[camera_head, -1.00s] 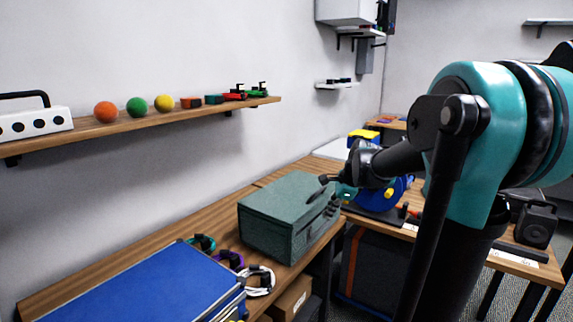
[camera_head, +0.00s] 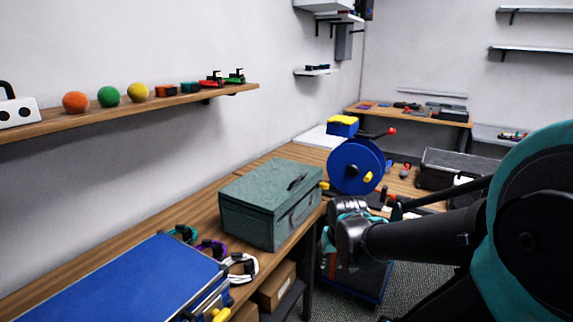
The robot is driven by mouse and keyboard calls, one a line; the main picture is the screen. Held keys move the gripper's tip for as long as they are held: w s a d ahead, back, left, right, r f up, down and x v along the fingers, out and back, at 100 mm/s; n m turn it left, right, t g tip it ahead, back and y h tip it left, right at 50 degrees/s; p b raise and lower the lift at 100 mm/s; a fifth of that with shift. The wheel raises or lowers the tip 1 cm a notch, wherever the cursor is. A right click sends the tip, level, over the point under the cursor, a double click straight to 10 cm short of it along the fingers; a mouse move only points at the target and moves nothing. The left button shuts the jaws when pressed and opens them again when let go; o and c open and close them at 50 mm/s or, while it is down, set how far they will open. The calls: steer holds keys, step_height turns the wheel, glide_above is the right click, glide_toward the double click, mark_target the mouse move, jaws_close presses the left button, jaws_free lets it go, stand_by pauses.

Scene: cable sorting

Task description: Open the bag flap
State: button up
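The green boxy bag (camera_head: 267,207) stands on the wooden bench in the middle of the view. Its top flap (camera_head: 270,180) lies flat and looks closed. A dark strap or handle (camera_head: 298,181) shows on top, and another handle is on the front side. My gripper (camera_head: 342,218) is to the right of the bag, off the bench's front edge and apart from the bag. Its fingers are seen end-on and are partly hidden by its own body, so their opening is unclear. I see nothing held in it.
A blue case (camera_head: 130,285) and coiled cables (camera_head: 240,266) lie left of the bag. A blue cable reel (camera_head: 355,167) stands behind my gripper. A dark, blue-edged container (camera_head: 372,280) is on the floor below. A wall shelf (camera_head: 130,111) holds coloured balls.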

steer(key=w+a+r+m, duration=0.2)
steer(key=w+r, duration=0.5)
steer(key=r, duration=0.2)
steer(key=w+a+r+m, duration=0.2)
steer(key=w+r, duration=0.5)
steer(key=r, duration=0.1)
steer(key=m, duration=0.3)
glide_toward(300, 176)
steer(key=shift+t+h, duration=0.4)
steer(key=x, duration=0.8)
steer(key=shift+s+a+f, duration=0.1)
steer(key=shift+s+a, duration=0.2)
jaws_close()
